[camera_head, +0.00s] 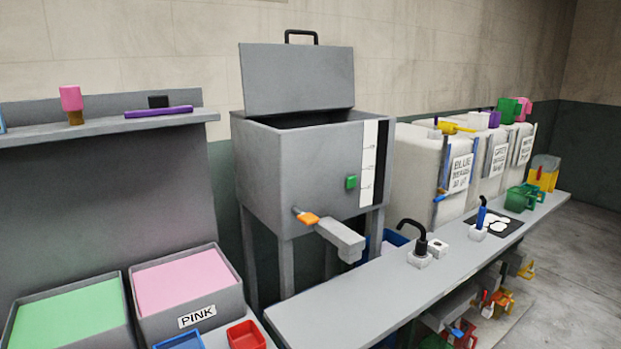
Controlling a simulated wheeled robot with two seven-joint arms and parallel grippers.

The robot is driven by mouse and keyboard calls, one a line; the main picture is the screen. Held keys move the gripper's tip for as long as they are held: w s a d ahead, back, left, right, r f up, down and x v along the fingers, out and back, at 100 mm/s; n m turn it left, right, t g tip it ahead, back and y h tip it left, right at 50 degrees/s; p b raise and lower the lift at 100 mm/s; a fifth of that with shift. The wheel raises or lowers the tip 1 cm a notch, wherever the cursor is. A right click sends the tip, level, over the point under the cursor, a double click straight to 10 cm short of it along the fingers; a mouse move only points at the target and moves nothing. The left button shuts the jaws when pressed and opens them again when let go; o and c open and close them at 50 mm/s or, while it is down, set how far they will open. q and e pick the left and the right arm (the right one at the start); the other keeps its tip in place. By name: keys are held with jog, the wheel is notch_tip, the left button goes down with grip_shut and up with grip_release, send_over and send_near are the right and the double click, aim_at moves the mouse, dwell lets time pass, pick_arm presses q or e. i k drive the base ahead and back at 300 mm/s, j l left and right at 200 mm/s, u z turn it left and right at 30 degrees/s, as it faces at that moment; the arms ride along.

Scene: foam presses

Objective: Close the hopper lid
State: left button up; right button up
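The grey hopper (285,177) stands on legs against the wall in the middle of the view. Its lid (297,79) is raised and stands nearly upright at the back edge, with a black handle (301,36) on top. The hopper's dark opening shows below the lid; its contents are hidden. A green button-like block (351,182) and a white scale strip (373,162) are on its side. An orange-handled valve (308,218) sits by the grey spout (340,239). Neither of my grippers is in view.
A grey bench (350,300) runs below the spout, carrying a black tap-like fixture (414,238). Labelled white tanks (430,170) stand to the right. At left are a shelf (100,126) and bins of green (70,318) and pink (183,281) material. Floor is open at far right.

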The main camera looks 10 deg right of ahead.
aim_at(277, 79)
jog(key=i+l, duration=0.1)
jog(key=l, duration=0.35)
jog(key=i+l, duration=0.1)
jog(key=l, duration=0.3)
jog(key=i+l+u, duration=0.1)
jog(key=l, duration=0.8)
jog(key=i+u, duration=0.05)
jog(key=i, duration=0.05)
